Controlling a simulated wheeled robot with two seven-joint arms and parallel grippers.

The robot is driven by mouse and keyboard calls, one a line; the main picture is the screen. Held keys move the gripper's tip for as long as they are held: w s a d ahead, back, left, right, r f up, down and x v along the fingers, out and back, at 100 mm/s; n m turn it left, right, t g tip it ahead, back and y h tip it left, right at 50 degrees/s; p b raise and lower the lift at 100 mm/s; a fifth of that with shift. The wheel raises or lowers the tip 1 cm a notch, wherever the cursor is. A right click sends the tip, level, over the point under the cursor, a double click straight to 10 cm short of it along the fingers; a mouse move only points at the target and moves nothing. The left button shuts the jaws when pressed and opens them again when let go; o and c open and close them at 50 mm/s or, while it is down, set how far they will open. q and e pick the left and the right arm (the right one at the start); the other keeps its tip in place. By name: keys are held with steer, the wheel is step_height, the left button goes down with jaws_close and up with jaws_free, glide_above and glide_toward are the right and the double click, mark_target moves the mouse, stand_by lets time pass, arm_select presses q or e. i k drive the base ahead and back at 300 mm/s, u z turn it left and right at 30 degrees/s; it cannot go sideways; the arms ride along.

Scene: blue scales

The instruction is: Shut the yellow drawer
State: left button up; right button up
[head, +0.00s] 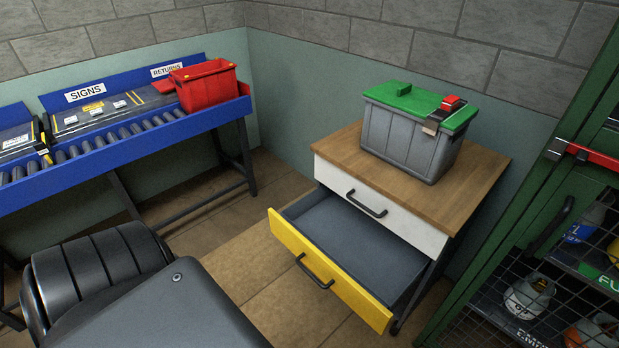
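The yellow drawer (326,282) is pulled well out of a small cabinet with a wooden top (468,187). It has a yellow front with a dark bar handle (314,272), and its grey inside (352,243) looks empty. Above it, a white drawer (380,204) with a dark handle is shut. My own dark body parts fill the lower left of the head view. Neither of my grippers shows in this view.
A grey bin with a green lid (411,128) stands on the cabinet. A blue roller conveyor (120,146) with a red crate (205,86) is at left. A green mesh cage (540,190) holding gas cylinders stands close at right. Floor shows before the drawer.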

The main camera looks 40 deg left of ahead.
mark_target(370, 268)
steer(key=u, duration=0.25)
steer(key=i, duration=0.4)
steer(key=u, duration=1.1)
steer(key=k, duration=0.5)
steer(key=z, duration=0.7)
steer(key=i, duration=0.5)
steer(key=u, duration=0.55)
